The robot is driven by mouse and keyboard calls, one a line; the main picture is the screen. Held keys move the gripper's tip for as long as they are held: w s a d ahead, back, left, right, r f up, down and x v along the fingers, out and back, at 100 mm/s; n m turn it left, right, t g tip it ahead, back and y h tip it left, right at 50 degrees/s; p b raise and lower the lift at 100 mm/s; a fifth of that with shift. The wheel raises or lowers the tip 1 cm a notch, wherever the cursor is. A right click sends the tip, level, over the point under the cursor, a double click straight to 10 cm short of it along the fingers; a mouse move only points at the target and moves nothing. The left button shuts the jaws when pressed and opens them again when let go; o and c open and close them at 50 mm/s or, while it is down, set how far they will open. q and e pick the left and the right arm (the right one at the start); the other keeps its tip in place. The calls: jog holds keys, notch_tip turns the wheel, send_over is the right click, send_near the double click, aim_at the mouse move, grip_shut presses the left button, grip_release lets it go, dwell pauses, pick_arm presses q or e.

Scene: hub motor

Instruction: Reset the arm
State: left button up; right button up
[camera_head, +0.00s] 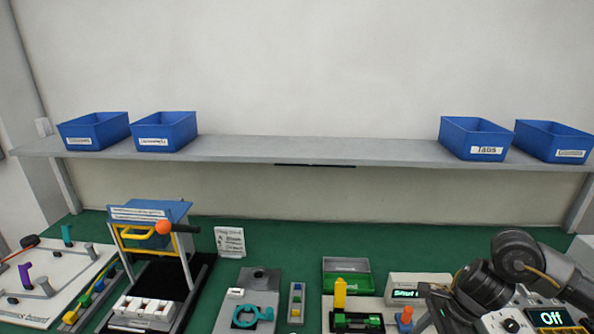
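My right arm (518,262) comes in from the right edge and bends down over the right end of the green bench. Its dark lower end (482,288) is above a device with a lit "Off" display (552,318). I cannot make out the fingers of my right gripper against the dark parts there, nor whether it holds anything. My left arm and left gripper are not in view.
Four blue labelled bins, including a "Tabs" bin (487,150), stand on the grey shelf (330,150). A press-like fixture with an orange knob (164,227), a grey plate with a teal ring (251,315) and a green tray (346,279) stand on the green bench (300,245).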

jog(key=s+a+f+m+t+y, duration=0.1)
jog(key=a+f+m+t+y, duration=0.15)
jog(key=a+m, duration=0.7)
jog(key=s+a+f+m+t+y, duration=0.15)
jog(key=a+m+t, duration=0.25)
jog(key=a+m, duration=0.55)
jog(key=s+d+f+m+g+h, duration=0.1)
jog(key=s+d+f+m+h, duration=0.2)
jog(key=s+d+m, duration=0.55)
jog(key=s+d+f+m+g+h, duration=0.15)
jog(key=s+f+m, duration=0.3)
jog(key=m, duration=0.85)
jog(key=s+d+f+m+g+h, duration=0.15)
jog(key=s+d+m+h, duration=0.25)
jog(key=s+d+m, duration=0.5)
jog(key=s+a+f+m+b, duration=0.1)
jog(key=a+f+m, duration=0.15)
jog(key=f, duration=2.65)
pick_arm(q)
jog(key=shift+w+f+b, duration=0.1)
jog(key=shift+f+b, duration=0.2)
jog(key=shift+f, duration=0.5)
pick_arm(e)
jog(key=s+d+f+n+g, duration=0.1)
jog(key=s+d+f+g, duration=0.1)
jog(key=s+f, duration=1.2)
jog(key=shift+s, duration=0.85)
